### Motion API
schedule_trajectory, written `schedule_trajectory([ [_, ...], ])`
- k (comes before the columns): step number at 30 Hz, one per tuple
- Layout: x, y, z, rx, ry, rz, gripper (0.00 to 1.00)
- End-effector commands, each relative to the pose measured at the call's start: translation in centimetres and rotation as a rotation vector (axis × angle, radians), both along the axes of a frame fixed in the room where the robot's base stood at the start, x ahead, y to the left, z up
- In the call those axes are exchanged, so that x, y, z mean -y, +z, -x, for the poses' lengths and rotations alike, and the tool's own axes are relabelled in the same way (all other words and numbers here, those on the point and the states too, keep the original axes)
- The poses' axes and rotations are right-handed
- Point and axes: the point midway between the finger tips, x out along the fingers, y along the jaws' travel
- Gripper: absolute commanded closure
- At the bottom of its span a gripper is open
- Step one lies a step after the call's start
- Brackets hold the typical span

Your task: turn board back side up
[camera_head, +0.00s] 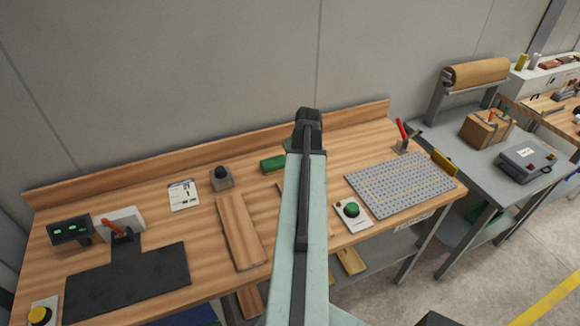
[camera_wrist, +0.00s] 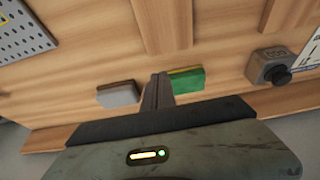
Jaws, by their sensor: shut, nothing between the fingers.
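A long flat wooden board (camera_head: 240,232) lies on the wooden bench, left of my arm in the head view. Its end shows at the top right of the wrist view (camera_wrist: 280,14). A second wooden board (camera_wrist: 160,22) shows at the top middle of the wrist view. In the head view my arm hides most of it. I cannot tell which face of either board is up. My gripper (camera_head: 308,114) is shut and empty, toward the back of the bench and apart from both boards. Its dark closed fingers (camera_wrist: 157,92) show in the wrist view.
A green block (camera_head: 272,164) and a grey block (camera_wrist: 118,95) lie near my fingers. A grey knob box (camera_head: 221,179) stands left of them. A green-button box (camera_head: 351,213) and a perforated grey plate (camera_head: 402,186) are to the right. A black mat (camera_head: 125,285) is at left.

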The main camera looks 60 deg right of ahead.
Motion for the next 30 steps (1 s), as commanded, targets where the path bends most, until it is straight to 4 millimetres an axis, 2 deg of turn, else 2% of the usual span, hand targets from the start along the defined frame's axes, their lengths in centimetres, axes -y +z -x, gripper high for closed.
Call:
schedule_trajectory([
  [5,0.6,-1.4,0.5,-0.001,-0.014,-0.001,1.0],
  [18,2.6,-9.1,-1.0,-0.002,-0.024,-0.001,1.0],
  [21,2.8,-9.7,-1.3,-0.002,-0.024,-0.001,1.0],
  [30,2.8,-9.4,-1.3,-0.001,-0.025,-0.001,1.0],
])
